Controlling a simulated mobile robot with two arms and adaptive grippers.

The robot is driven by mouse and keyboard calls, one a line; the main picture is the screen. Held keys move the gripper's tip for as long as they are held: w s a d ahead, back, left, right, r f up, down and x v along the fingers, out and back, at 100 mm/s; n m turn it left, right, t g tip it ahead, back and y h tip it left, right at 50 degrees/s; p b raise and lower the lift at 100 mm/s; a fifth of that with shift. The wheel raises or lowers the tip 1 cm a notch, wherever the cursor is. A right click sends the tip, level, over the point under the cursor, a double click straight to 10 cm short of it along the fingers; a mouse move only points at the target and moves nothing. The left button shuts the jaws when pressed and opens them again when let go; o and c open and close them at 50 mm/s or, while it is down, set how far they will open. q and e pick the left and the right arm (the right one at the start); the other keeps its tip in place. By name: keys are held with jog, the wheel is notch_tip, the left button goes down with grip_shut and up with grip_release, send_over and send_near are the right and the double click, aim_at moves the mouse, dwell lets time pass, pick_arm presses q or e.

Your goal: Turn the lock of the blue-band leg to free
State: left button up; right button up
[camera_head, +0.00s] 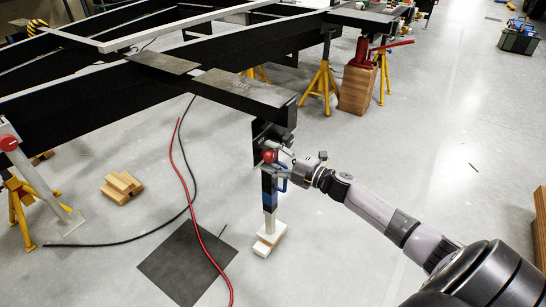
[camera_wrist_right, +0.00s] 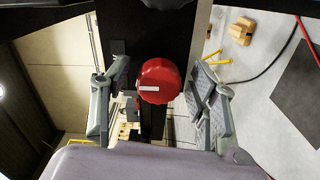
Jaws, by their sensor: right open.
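The blue-band leg (camera_head: 269,200) stands upright below the front corner of the dark chassis in the head view. Its lock is a round red knob (camera_head: 269,156) on the upper part of the leg. In the right wrist view the red knob (camera_wrist_right: 160,81) faces me, with a short white mark across its left half. My right gripper (camera_head: 281,168) is at the knob, reaching in from the right. In the wrist view its open fingers (camera_wrist_right: 158,92) stand on either side of the knob, with gaps between. My left gripper is not in view.
Another leg with a red knob (camera_head: 9,142) stands at the left. A red cable (camera_head: 188,185) crosses a dark mat (camera_head: 185,265). Wooden blocks (camera_head: 122,187) lie on the floor. The floor at right is mostly clear.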

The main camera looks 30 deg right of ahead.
jog(key=shift+s, duration=0.1)
jog(key=v, duration=1.1)
jog(key=shift+s+d, duration=0.15)
jog(key=shift+s, duration=0.25)
